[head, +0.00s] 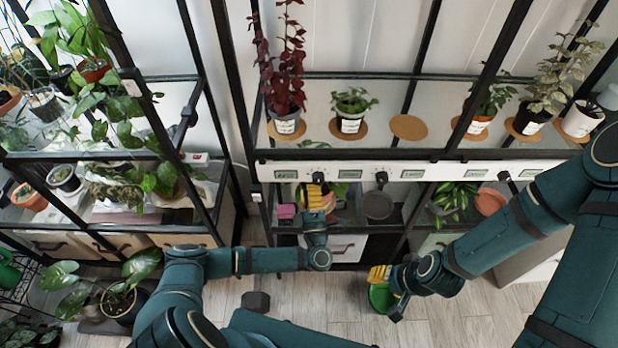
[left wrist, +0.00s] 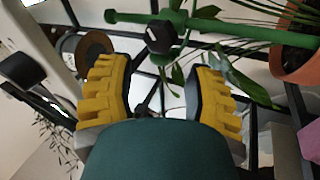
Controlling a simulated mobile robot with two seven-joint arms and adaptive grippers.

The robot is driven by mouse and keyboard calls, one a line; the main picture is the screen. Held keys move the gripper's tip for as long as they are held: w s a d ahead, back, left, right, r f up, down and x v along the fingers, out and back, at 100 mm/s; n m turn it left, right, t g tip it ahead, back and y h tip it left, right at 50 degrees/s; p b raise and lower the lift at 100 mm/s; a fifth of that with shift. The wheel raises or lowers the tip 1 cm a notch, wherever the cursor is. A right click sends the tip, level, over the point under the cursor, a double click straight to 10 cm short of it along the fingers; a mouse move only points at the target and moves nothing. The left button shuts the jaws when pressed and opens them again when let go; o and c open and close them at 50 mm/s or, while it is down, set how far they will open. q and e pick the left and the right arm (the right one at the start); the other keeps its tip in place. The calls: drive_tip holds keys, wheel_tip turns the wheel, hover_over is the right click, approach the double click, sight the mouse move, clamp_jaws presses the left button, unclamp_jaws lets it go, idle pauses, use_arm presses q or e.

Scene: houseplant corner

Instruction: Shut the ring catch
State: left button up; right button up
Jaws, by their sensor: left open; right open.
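I cannot pick out the ring catch for certain in either view. My left gripper (head: 316,196) is at the lower shelf of the middle rack, just below the white strip; its yellow fingers also show in the left wrist view (left wrist: 158,85), open with nothing between them. Beyond its fingertips a green bar (left wrist: 205,24) with a black hexagonal hub (left wrist: 161,37) crosses the view. My right gripper (head: 386,276) is open, low over the floor beside a green container (head: 381,298), partly hidden by my arm.
Above the left gripper runs the white strip (head: 418,172) with dark knobs and small displays. Potted plants, including a red-leaved one (head: 285,124), stand on the shelf above. A pink block (head: 286,211) and a dark round pan (head: 377,205) flank the left gripper.

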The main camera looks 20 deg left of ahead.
use_arm(q)
drive_tip(key=v, duration=0.7)
drive_tip(key=shift+s+d, duration=0.15)
drive_tip(key=shift+s, duration=0.15)
drive_tip(key=shift+f, duration=0.1)
